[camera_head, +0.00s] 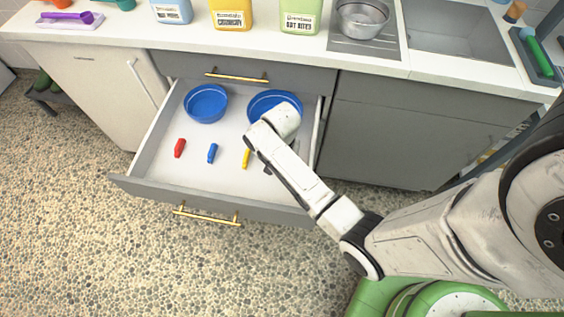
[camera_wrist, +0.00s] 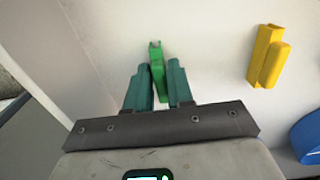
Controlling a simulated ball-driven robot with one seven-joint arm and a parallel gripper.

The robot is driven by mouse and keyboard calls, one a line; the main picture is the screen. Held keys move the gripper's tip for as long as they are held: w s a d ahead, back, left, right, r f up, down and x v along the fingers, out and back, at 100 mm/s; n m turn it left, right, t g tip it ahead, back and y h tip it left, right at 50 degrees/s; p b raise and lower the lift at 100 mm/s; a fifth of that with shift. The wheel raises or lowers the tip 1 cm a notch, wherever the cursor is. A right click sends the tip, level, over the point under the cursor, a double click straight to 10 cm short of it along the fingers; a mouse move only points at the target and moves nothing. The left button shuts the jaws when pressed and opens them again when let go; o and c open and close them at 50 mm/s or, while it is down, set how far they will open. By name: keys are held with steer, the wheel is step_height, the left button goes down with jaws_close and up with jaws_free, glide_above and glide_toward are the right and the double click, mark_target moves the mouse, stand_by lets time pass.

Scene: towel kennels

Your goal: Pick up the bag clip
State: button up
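A green bag clip (camera_wrist: 157,72) shows in the wrist view, between the two teal fingers of my gripper (camera_wrist: 158,86). The fingers stand one on each side of it, with a narrow gap visible, so the gripper looks open around it. The clip's far end sticks out past the fingertips, and it appears at the drawer floor. In the head view my arm hides this clip and the fingers. A yellow clip (camera_head: 246,158) lies just left of my arm, and in the wrist view (camera_wrist: 267,57) to the right. A blue clip (camera_head: 212,153) and a red clip (camera_head: 179,148) lie farther left.
Two blue bowls, one at the back left (camera_head: 206,104) and one partly behind my arm (camera_head: 274,98), stand inside. The counter (camera_head: 130,32) overhangs behind, holding several containers.

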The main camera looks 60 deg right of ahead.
jaws_close()
